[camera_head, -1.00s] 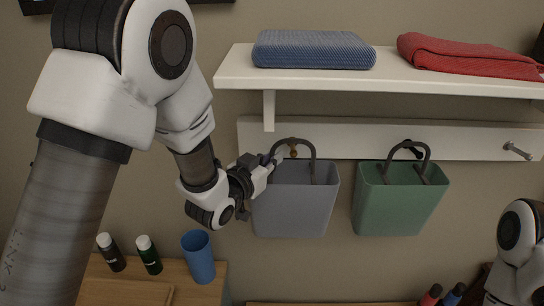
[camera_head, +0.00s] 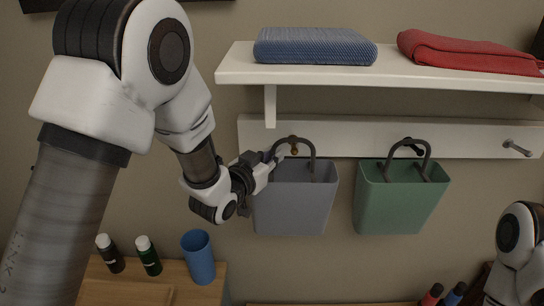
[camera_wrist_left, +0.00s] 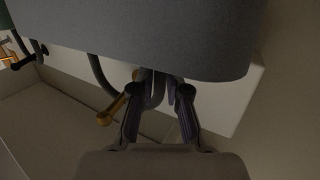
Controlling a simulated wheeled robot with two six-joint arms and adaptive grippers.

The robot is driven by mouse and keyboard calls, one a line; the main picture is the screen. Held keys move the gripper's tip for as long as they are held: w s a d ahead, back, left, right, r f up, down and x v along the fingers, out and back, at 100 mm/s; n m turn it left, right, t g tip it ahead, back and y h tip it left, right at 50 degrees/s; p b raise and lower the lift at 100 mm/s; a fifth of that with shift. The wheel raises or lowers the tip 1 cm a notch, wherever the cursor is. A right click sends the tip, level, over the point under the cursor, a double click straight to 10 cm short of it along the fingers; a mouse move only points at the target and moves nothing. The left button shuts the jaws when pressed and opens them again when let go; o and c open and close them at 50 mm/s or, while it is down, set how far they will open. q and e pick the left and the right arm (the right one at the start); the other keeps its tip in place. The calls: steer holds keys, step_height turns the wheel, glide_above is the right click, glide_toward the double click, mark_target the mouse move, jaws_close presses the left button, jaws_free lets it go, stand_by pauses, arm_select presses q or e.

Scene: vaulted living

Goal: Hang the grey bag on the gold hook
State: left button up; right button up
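The grey bag (camera_head: 293,205) is upright in front of the white rail, its dark handle arched above its rim. The gold hook's tip (camera_head: 294,152) shows inside the handle loop, just under the arch. In the left wrist view the gold hook (camera_wrist_left: 106,117) crosses the handle (camera_wrist_left: 98,75). I cannot tell whether the handle bears on it. My left gripper (camera_head: 272,164) is at the left side of the handle. In the wrist view its fingers (camera_wrist_left: 159,95) stand apart, with part of the handle between them. My right gripper is out of view; only my right arm shows at lower right.
A green bag (camera_head: 398,205) hangs on a dark hook close to the right. An empty silver hook (camera_head: 516,147) is farther right. The shelf (camera_head: 390,80) above holds a blue folded cloth (camera_head: 315,47) and a red one (camera_head: 465,52). A blue cup (camera_head: 199,257) and bottles stand below left.

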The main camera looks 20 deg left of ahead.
arm_select(q)
steer(key=shift+o, duration=1.1)
